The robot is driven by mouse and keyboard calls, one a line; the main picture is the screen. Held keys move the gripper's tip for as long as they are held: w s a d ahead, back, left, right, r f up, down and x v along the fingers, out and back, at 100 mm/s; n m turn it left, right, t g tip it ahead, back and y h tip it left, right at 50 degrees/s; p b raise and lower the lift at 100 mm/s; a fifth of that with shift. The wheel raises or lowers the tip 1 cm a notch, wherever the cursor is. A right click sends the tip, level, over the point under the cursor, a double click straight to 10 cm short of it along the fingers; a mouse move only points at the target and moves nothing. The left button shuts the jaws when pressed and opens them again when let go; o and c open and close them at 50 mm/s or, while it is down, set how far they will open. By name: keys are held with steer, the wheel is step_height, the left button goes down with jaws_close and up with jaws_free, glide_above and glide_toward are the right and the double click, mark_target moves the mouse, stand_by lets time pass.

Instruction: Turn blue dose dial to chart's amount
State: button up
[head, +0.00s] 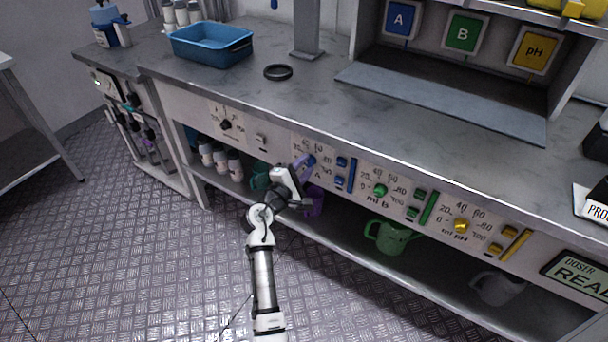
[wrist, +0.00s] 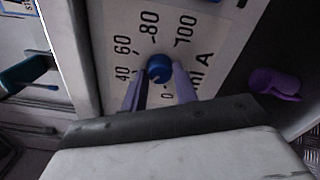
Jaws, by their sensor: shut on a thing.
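The blue dose dial (head: 310,160) is on the front panel of the bench, at the left of the A, B and pH dials. In the wrist view, the blue dial (wrist: 159,68) sits amid a scale marked 0, 40, 60, 80, 100 and "ml A"; the 20 is hidden. My gripper (head: 303,164) reaches the panel from below. Its purple fingers (wrist: 160,82) are shut on the dial, one on each side. I cannot clearly tell which number the dial points to. No readable chart with amounts is in view.
A green dial (head: 380,190) and a yellow dial (head: 461,225) are further right, with buttons beside them. A doser display (head: 582,274) is at the far right. A green jug (head: 390,237) stands on the lower shelf. A blue tray (head: 210,47) is on the counter.

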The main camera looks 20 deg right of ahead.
steer(key=m+b, duration=0.2)
steer(key=m, duration=0.1)
steer(key=shift+f+b, duration=0.2)
steer(key=shift+b, duration=0.1)
steer(key=shift+r+m+b, duration=0.15)
steer(key=shift+m+b, duration=0.45)
steer(key=shift+m, duration=0.1)
steer(key=o, duration=1)
steer(key=shift+c, duration=0.2)
steer(key=b+v, duration=0.1)
steer(key=v, duration=1.2)
steer(key=shift+s+a+b, duration=0.25)
steer(key=shift+a+b, duration=0.05)
